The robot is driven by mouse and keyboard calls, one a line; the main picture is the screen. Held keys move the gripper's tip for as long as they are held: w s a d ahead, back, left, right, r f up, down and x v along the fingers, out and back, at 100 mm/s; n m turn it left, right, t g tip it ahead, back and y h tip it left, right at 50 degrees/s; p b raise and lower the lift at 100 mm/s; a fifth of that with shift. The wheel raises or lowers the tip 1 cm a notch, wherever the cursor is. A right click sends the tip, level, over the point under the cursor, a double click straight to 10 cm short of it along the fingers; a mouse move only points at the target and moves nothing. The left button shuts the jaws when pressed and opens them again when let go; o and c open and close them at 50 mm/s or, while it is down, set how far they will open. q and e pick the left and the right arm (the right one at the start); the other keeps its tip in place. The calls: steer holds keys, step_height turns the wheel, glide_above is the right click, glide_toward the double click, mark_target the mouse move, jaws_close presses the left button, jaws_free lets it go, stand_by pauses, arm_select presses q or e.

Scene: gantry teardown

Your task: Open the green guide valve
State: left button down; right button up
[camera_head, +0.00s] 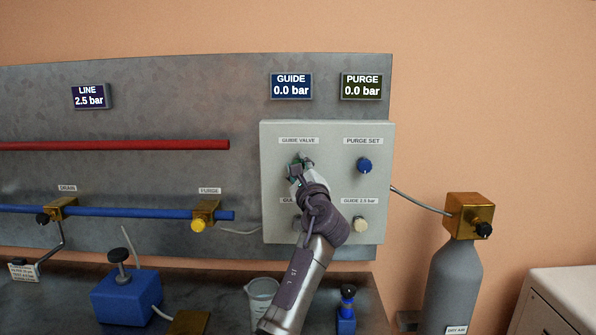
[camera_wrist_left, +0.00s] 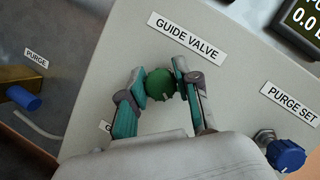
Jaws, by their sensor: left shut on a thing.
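The green guide valve knob (camera_wrist_left: 160,85) is on the grey control box (camera_head: 328,229), just under the "GUIDE VALVE" label (camera_head: 299,141). My left gripper (camera_wrist_left: 160,88) has a finger on each side of the knob and is shut on it. In the head view my left gripper (camera_head: 301,165) covers most of the knob. The blue "GUIDE" display (camera_head: 291,86) reads 0.0 bar. My right gripper is not in view.
A blue purge set knob (camera_head: 364,166) is to the right on the same box, with a pale knob (camera_head: 359,224) below it. A beaker (camera_head: 261,296) and a blue-bodied fitting (camera_head: 347,310) stand below the box. A grey gas cylinder (camera_head: 453,285) stands at the right.

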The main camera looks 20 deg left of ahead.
arm_select(q)
steer(key=n+g, duration=0.1)
steer(key=n, duration=0.2)
steer(key=shift+g, duration=0.3)
steer(key=shift+f+n+g+p, duration=0.1)
steer(key=shift+n+g+p, duration=0.5)
steer(key=shift+n, duration=1.7)
steer(key=c, duration=0.8)
jaws_free()
steer(key=r+v, duration=0.1)
steer(key=v, duration=1.1)
steer(key=shift+f, duration=0.45)
